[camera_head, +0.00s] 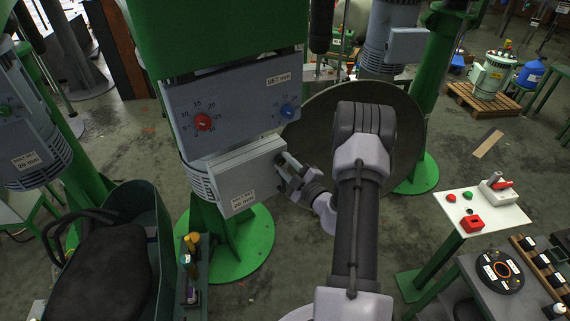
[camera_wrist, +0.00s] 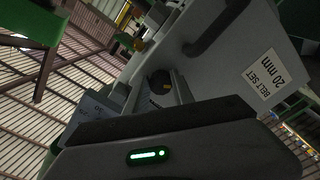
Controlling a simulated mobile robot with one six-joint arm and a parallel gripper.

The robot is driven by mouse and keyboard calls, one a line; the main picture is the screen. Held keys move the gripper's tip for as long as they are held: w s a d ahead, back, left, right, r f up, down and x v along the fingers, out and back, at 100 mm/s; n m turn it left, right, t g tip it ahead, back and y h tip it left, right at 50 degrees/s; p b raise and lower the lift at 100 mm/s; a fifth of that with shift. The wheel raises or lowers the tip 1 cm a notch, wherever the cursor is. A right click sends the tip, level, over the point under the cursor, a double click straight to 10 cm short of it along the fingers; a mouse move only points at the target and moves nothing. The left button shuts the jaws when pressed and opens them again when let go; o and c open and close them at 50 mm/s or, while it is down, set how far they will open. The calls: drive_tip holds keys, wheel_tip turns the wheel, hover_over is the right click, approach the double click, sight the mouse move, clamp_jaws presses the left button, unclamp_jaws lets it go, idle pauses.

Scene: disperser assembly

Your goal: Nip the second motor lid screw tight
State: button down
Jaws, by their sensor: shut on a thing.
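The grey motor lid (camera_head: 245,180), labelled "BELT SET 20 mm", sits on the side of the green machine below the dial panel. My gripper (camera_head: 283,162) is at the lid's right end. In the wrist view my gripper (camera_wrist: 160,88) is shut on a dark round knob (camera_wrist: 160,80), which looks like the lid screw. The lid (camera_wrist: 225,50) with its label and a dark handle fills the right of that view. The screw's seat and thread are hidden. The other lid screw cannot be made out.
The panel above the lid has a red dial (camera_head: 203,122) and a blue dial (camera_head: 288,111). A large dark round dish (camera_head: 405,125) stands behind my arm. A green bin (camera_head: 145,225) is at the lower left. A white-topped table (camera_head: 490,212) stands at right.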

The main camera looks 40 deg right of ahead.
drive_tip(key=c, duration=1.1)
unclamp_jaws()
drive_tip(key=s+b, duration=0.1)
drive_tip(key=s, duration=0.4)
drive_tip(key=s+a+b, duration=0.1)
drive_tip(key=s, duration=0.5)
drive_tip(key=s+a+b, duration=0.1)
drive_tip(key=s, duration=0.5)
drive_tip(key=shift+s+b, duration=0.15)
drive_tip(key=shift+b, duration=0.25)
